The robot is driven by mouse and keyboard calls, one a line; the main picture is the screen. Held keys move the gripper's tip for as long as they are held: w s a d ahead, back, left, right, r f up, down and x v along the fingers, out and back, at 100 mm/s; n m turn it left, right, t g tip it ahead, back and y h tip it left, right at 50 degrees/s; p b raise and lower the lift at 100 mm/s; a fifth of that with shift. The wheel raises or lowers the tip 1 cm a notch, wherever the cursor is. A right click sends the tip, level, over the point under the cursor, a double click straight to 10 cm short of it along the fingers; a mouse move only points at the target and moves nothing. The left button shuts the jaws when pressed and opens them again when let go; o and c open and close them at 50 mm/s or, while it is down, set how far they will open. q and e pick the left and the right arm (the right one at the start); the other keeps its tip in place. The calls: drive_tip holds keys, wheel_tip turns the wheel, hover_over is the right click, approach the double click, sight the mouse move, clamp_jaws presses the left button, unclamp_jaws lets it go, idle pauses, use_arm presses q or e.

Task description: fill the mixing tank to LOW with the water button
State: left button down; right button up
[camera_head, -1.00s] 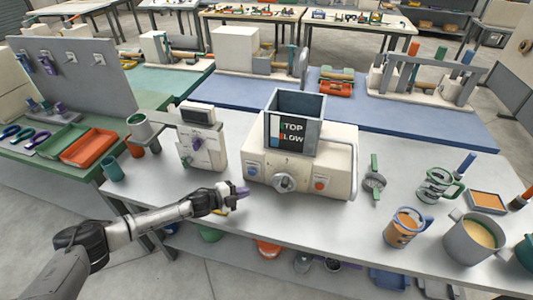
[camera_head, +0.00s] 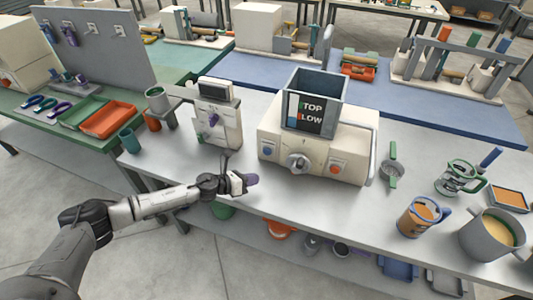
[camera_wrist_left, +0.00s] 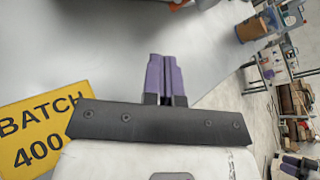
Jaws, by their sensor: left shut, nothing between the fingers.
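The mixing tank (camera_head: 336,86) is a grey open-topped box on a cream machine (camera_head: 357,150). A dark panel (camera_head: 306,115) on its front reads TOP and LOW beside a narrow gauge. The liquid level is too small to read surely. On the machine's front are a blue button (camera_head: 267,151), a grey knob (camera_head: 299,162) and an orange-red button (camera_head: 335,169). My left gripper (camera_head: 252,180) is in front of the machine, below and left of the blue button, apart from it. In the left wrist view its purple fingers (camera_wrist_left: 165,78) are together and empty.
A cream dispenser (camera_head: 216,125) stands left of the machine. A yellow BATCH 400 sign (camera_wrist_left: 42,128) shows in the left wrist view. The grey tabletop before the machine is clear.

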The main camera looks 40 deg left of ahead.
sight(267, 152)
use_arm(q)
drive_tip(key=shift+w+a, duration=0.2)
drive_tip(key=shift+w, duration=0.4)
drive_tip(key=w+b, duration=0.1)
drive_tip(key=w, duration=0.1)
drive_tip(key=w+a+b, duration=0.1)
drive_tip(key=w, duration=0.1)
drive_tip(key=w+a+b, duration=0.1)
drive_tip(key=w, duration=0.1)
drive_tip(key=shift+w, duration=0.3)
drive_tip(key=shift+w+a, duration=0.1)
drive_tip(key=shift+w, duration=0.2)
idle(0.9)
drive_tip(key=shift+w, duration=0.1)
idle(0.6)
drive_tip(key=shift+w+a+b, duration=0.1)
drive_tip(key=shift+w+b, duration=0.2)
